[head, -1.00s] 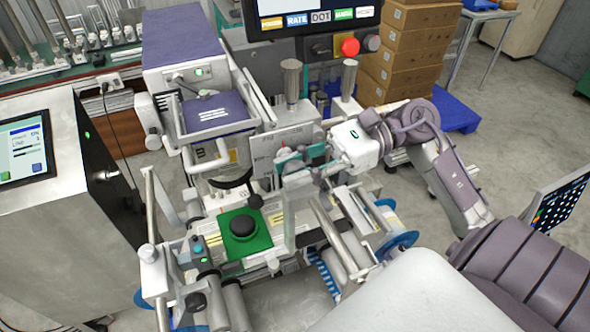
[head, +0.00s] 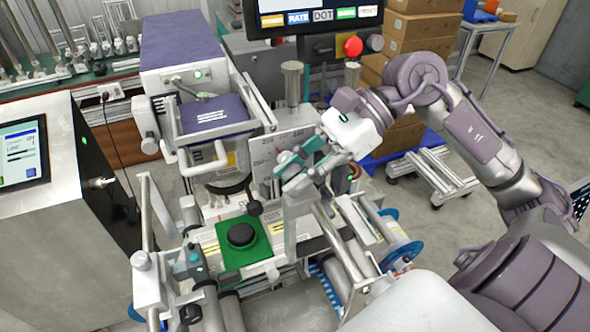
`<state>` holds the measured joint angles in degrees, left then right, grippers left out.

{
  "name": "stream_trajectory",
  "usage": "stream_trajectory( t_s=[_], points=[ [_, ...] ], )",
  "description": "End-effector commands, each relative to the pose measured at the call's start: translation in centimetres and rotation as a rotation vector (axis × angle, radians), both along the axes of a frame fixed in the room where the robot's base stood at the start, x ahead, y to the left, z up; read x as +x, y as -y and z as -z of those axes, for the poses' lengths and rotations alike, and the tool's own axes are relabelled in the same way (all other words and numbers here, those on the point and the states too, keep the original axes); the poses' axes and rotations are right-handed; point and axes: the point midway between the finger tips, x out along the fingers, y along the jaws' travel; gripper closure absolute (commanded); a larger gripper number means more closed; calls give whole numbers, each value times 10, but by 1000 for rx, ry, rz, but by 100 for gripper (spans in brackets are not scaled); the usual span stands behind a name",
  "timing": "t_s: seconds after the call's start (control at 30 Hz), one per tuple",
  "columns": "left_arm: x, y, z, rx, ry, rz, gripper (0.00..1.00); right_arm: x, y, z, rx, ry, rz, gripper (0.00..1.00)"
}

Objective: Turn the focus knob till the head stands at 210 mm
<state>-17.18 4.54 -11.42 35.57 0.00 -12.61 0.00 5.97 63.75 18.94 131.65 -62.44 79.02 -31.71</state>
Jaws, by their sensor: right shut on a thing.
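My right gripper (head: 288,174) comes in from the right and is shut at the front of the upright scale plate (head: 262,153). It is closed on the focus knob, which its fingers mostly hide. The plate carries small printed marks, too small for me to read a setting surely. The head with the purple top (head: 212,113) stands left of the plate, above a dark ring. A black ball-ended lever (head: 254,207) hangs below the plate, apart from the gripper. My left gripper is not in view.
A green plate with a black button (head: 240,235) lies in front of the lever. Metal posts (head: 292,83) stand behind the gripper. A screen (head: 315,15) and a red stop button (head: 353,46) are above. Rollers and rails fill the front. Cartons (head: 425,40) stand behind.

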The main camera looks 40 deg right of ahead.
Motion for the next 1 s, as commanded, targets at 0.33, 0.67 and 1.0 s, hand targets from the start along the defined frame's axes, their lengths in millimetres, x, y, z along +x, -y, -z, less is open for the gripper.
stream_trajectory(
  t_s=[0.33, 0.67, 1.0],
  points=[
    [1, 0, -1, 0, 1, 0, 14, 0, -1, -5, 9, 8, -2, 60],
    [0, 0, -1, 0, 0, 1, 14, 0, 0, -3, 6, 5, 0, 58],
    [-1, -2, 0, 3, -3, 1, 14, -3, 16, -13, 5, 4, 3, 58]
  ],
)
